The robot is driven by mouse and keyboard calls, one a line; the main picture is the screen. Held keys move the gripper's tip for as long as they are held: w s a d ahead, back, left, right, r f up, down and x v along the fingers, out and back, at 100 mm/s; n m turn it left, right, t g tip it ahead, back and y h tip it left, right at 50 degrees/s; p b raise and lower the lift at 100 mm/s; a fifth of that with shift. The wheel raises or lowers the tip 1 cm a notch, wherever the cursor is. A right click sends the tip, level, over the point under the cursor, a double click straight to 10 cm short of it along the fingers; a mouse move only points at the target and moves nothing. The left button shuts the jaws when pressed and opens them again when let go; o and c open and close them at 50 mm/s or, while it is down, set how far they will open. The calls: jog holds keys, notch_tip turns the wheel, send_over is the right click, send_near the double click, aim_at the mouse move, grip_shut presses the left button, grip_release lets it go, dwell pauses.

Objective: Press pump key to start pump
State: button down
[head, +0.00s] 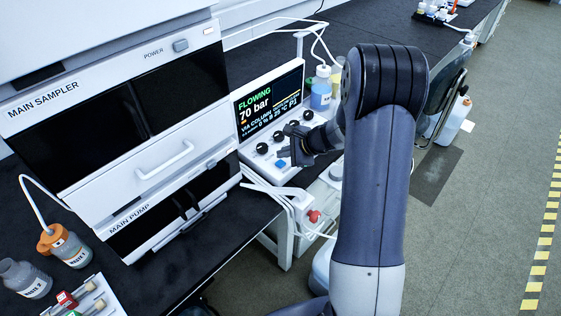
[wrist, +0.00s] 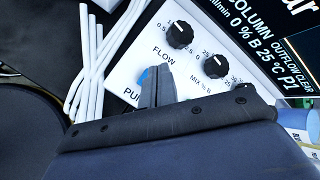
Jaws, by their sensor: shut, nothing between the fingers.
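The control panel (head: 268,176) has black knobs and a small blue key (head: 281,164). In the wrist view the blue key (wrist: 142,77) shows beside the label "PU…", partly hidden behind my gripper (wrist: 156,82). My gripper (head: 288,143) is shut and empty, its tips over the panel close to the key. I cannot tell whether the tips touch the key. The screen (head: 268,103) above reads "FLOWING" and "70 bar".
The flow knob (wrist: 180,34) and mix knob (wrist: 214,67) lie near my fingers. White tubes (wrist: 92,55) run left of the panel. A blue-liquid bottle (head: 321,91) stands behind the arm. The main sampler (head: 120,110) is at left.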

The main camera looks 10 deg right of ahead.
aim_at(284, 164)
notch_tip(284, 164, up, 4)
jog(key=p, duration=0.2)
jog(key=shift+r+p, duration=0.2)
jog(key=shift+p, duration=0.1)
dwell(0.6)
